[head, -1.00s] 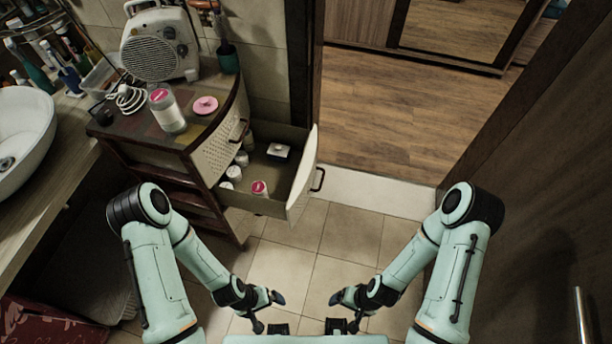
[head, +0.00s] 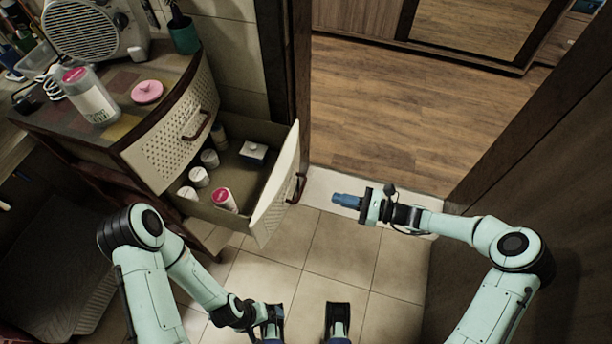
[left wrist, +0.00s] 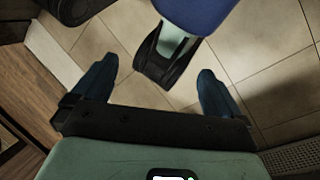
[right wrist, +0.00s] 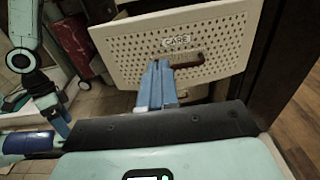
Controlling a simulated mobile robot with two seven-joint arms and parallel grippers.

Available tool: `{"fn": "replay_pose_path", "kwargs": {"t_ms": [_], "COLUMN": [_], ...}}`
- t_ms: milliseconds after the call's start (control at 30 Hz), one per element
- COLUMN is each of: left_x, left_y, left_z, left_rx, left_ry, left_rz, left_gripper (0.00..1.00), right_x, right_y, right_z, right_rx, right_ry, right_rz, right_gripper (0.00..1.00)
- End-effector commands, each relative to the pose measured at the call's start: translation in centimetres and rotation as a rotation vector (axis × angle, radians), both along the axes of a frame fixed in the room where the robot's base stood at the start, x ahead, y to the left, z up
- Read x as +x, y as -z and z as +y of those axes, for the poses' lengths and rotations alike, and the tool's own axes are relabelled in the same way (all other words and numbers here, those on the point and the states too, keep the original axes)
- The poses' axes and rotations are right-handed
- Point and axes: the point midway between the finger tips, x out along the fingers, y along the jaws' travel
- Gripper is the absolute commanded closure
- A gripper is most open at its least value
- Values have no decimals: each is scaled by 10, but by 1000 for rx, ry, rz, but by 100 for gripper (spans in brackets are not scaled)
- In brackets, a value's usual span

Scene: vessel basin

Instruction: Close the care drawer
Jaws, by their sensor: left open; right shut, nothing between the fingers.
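The care drawer (head: 275,190) is pulled open from the cabinet. Its perforated front panel (right wrist: 190,45), lettered CARE, faces me in the right wrist view. Its dark red-brown handle (head: 295,187) also shows in the right wrist view (right wrist: 187,62). My right gripper (head: 338,201) is shut and empty, held to the right of the drawer front and apart from it in the head view. In the right wrist view its fingers (right wrist: 157,85) overlap the panel's lower part, left of the handle. My left gripper (left wrist: 155,92) is open and empty, low over the floor.
Several white jars (head: 198,177), a pink-lidded jar (head: 223,200) and a small box (head: 253,153) are in the drawer. A shut drawer (head: 178,125) is above. A heater (head: 92,28) stands on the cabinet. The dark door (head: 545,160) bounds the right side.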

Motion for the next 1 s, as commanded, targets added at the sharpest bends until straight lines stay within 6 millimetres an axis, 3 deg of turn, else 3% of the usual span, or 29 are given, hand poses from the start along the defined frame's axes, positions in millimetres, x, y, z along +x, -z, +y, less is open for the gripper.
{"fn": "replay_pose_path", "kwargs": {"t_ms": [167, 700, 1000], "left_x": [1, 16, 24], "left_y": [4, 18, 23], "left_z": [0, 7, 10], "left_rx": [1, 19, 29], "left_ry": [-1, -18, -26], "left_rz": [-2, -44, -65], "left_gripper": [0, 0, 0], "right_x": [12, 46, 55], "right_y": [-12, -11, -11], "right_z": [0, 99, 125], "right_rx": [56, 53, 50], "right_ry": [24, 20, 23], "right_rz": [-11, -10, -9], "right_gripper": [100, 100, 100]}}
